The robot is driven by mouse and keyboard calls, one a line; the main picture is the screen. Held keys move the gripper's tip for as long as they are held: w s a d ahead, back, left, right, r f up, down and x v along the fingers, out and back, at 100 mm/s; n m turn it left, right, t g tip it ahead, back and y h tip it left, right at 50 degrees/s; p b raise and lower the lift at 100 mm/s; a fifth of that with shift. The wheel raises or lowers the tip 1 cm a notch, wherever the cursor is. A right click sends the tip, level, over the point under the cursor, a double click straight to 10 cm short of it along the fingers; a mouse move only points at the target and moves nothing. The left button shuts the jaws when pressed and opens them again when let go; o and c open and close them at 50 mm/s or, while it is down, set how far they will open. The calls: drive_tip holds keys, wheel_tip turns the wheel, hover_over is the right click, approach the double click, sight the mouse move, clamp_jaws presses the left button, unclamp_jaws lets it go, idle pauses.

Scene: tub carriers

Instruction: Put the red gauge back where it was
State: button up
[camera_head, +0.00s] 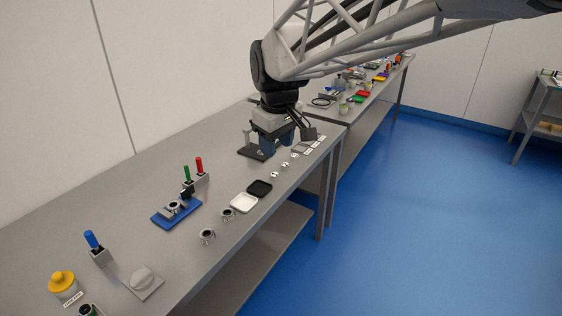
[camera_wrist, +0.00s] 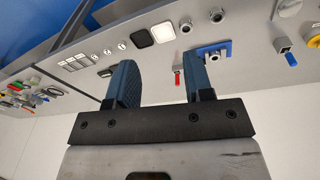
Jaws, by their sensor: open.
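The red gauge (camera_head: 199,165) stands upright at a grey block (camera_head: 203,180) towards the back of the bench, right beside a green-handled gauge (camera_head: 187,174). Its lower end is hidden, apparently in the block. The red handle also shows in the wrist view (camera_wrist: 178,78), close to the right finger. My gripper (camera_head: 276,142) is open and empty, over the bench to the right of the red gauge and well apart from it. In the wrist view its two blue fingers (camera_wrist: 160,75) are spread apart. The green gauge is not clear there.
A blue fixture (camera_head: 164,219) holding a metal ring part stands in front of the gauges. White (camera_head: 243,203) and black (camera_head: 260,188) trays, metal rings (camera_head: 207,236) and small parts lie along the front edge. A blue-handled gauge (camera_head: 92,240) stands left. A dark stand (camera_head: 254,152) is near my gripper.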

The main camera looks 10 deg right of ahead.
drive_tip(key=s+d+f+m, duration=0.2)
drive_tip(key=s, duration=0.5)
drive_tip(key=s+d+f+m, duration=0.2)
drive_tip(key=s, duration=0.6)
drive_tip(key=s+d+f+m+t, duration=0.1)
drive_tip(key=s+d+f+m, duration=0.1)
drive_tip(key=s, duration=0.6)
drive_tip(key=shift+f+m, duration=0.25)
drive_tip(key=shift+m, duration=0.15)
idle(0.5)
